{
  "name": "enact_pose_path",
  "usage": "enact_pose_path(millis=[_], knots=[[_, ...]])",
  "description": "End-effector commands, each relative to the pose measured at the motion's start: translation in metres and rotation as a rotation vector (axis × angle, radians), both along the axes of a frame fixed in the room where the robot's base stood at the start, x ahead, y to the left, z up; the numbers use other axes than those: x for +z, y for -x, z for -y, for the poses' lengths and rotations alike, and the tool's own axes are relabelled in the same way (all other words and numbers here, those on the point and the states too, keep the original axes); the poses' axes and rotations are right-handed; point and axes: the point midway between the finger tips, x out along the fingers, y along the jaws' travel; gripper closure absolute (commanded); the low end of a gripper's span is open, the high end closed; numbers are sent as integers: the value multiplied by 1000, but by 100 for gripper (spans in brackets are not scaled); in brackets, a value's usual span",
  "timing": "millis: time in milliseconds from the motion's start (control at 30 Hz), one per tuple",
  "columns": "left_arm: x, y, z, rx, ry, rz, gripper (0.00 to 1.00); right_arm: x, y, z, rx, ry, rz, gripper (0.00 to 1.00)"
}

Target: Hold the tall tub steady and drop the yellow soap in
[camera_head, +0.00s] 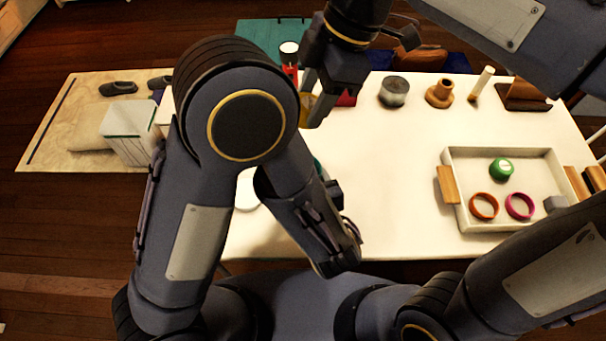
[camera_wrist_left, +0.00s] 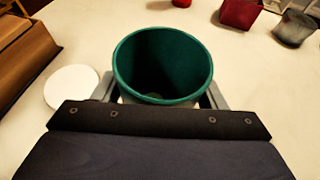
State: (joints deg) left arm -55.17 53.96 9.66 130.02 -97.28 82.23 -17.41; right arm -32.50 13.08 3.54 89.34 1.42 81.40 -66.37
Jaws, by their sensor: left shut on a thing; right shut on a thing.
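The tall tub (camera_wrist_left: 162,60) is round, teal inside and upright in the left wrist view. I see no soap inside it. My left gripper (camera_wrist_left: 160,95) is shut on it, with a finger on each side. In the head view my left arm hides nearly all of the tub and that gripper. My right gripper (camera_head: 316,112) points down over the back left part of the white table (camera_head: 390,170). It is shut on the yellow soap (camera_head: 304,108), which is partly hidden by a finger.
A white disc (camera_wrist_left: 72,87) lies beside the tub. The table's middle is clear.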

Motion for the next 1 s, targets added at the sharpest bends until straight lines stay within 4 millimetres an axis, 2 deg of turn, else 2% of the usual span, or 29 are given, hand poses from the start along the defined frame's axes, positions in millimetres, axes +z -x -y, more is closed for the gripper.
enact_pose_path(millis=[267,1000], knots=[[0,0,0,0,0,1,57,-5,0,0,-1,0,0,76],[0,0,0,0,0,1,57,-57,0,0,1,0,-2,76]])
